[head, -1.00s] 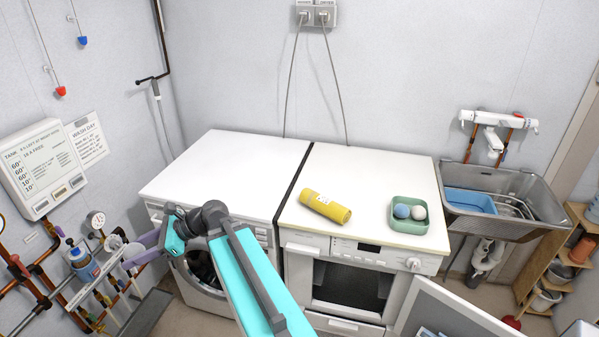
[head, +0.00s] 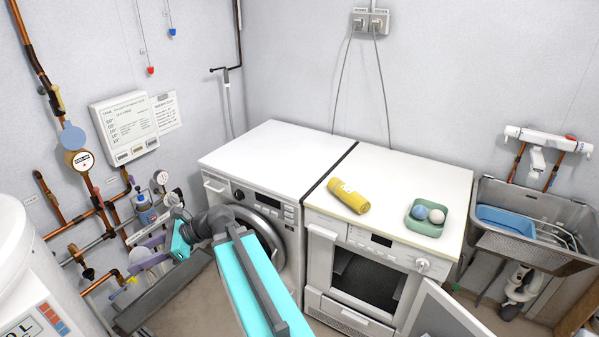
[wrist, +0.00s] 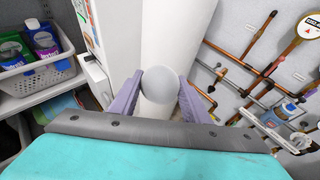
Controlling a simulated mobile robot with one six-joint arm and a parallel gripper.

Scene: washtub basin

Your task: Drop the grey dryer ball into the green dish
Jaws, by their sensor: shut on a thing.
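The grey dryer ball (wrist: 160,84) is held between the purple fingers of my gripper (wrist: 161,90) in the wrist view. In the head view my gripper (head: 152,251) is at the lower left, in front of the pipes and left of the washing machine. The green dish (head: 423,230) stands on the white top of the oven unit, well to the right of my gripper. A blue ball (head: 420,212) and a whitish ball (head: 437,216) lie in the dish.
A yellow rolled thing (head: 348,196) lies on the top left of the dish. The washing machine (head: 262,157) top is bare. The oven door (head: 447,312) stands open. A sink (head: 545,222) is at the right. A white cylinder (wrist: 181,35) is beyond the ball.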

